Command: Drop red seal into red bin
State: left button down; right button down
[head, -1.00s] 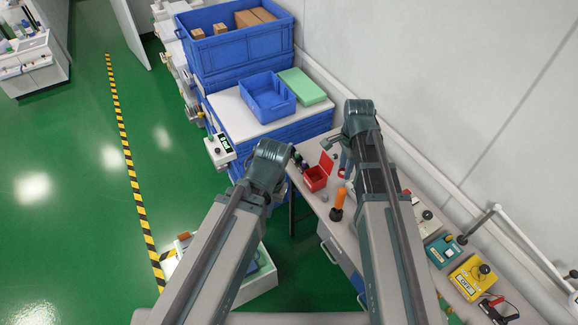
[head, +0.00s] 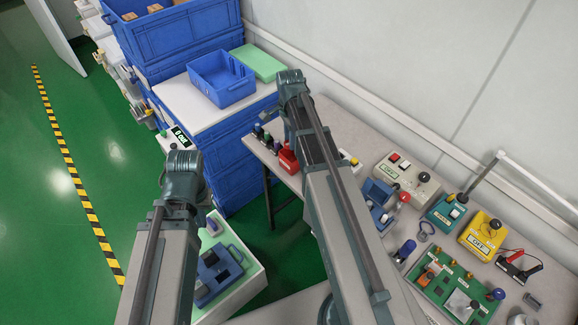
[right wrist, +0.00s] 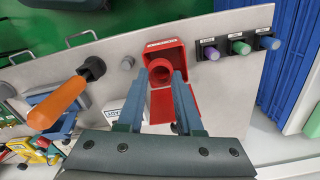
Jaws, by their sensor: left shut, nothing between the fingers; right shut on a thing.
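The red bin (head: 288,158) stands on the workbench (head: 335,107), partly hidden by my right arm in the head view. In the right wrist view the red bin (right wrist: 163,52) is straight ahead, open, with a red flap towards me. My right gripper (right wrist: 161,74) is shut on the small, round red seal (right wrist: 160,71), which shows between the fingertips in front of the bin's opening. I cannot tell its exact height over the bin. My left gripper (head: 182,162) is away to the left, off the bench; its fingers are hidden by the wrist.
An orange-handled tool (right wrist: 57,103) stands left of the bin in the wrist view. Purple, green and blue capped parts (right wrist: 240,47) stand on its right. Several testers, such as the yellow box (head: 482,236), fill the bench's right side. A blue tray (head: 222,77) stands behind.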

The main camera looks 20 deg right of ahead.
jog(key=d, duration=0.2)
jog(key=d+m, duration=0.1)
jog(key=shift+w+d+r, duration=0.25)
jog(key=shift+w+d, duration=0.15)
jog(key=shift+f, duration=0.1)
notch_tip(320, 180, down, 6)
jog(key=b, duration=0.5)
jog(key=shift+b, duration=0.4)
jog(key=shift+c, duration=2.4)
grip_release()
jog(key=shift+r, duration=0.2)
